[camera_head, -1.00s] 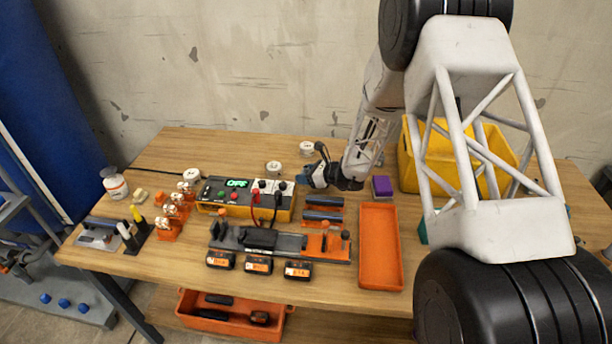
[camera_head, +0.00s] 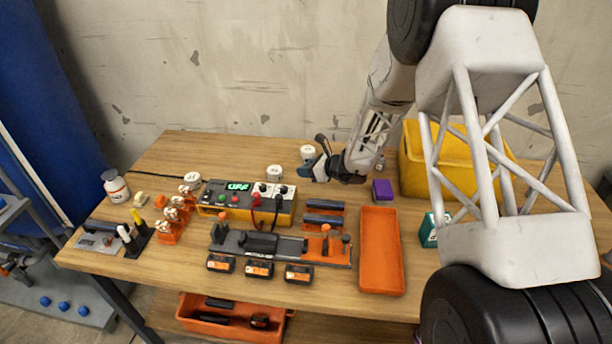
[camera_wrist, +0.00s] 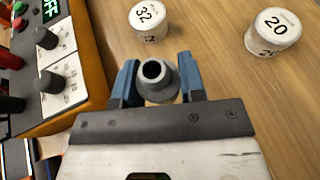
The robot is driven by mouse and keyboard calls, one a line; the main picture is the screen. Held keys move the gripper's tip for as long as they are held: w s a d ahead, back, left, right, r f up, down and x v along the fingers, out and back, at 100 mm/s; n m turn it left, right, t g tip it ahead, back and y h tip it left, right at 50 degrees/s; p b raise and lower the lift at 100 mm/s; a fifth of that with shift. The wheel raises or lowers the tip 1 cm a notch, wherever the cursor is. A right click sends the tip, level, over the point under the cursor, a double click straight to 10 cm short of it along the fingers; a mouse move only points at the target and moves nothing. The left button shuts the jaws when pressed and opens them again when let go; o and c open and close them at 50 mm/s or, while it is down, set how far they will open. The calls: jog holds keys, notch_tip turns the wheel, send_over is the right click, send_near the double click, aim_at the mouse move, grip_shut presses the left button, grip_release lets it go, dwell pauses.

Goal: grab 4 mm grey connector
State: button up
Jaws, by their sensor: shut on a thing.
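My gripper (camera_wrist: 156,84) is shut on a grey connector (camera_wrist: 163,88), a short round piece with a dark hole facing up. Its blue fingers press on the left and right sides of the connector. The size of the connector cannot be read. In the head view my gripper (camera_head: 318,170) is over the table, right of the meter box, and the connector cannot be made out there.
White round pots marked 32 (camera_wrist: 148,20) and 20 (camera_wrist: 273,30) stand beyond my gripper. The meter box (camera_wrist: 60,65) is close on the left. An orange tray (camera_head: 380,250), a purple block (camera_head: 382,190) and a yellow bin (camera_head: 425,165) are to the right.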

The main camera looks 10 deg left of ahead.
aim_at(306, 160)
jog(key=shift+r, duration=2.85)
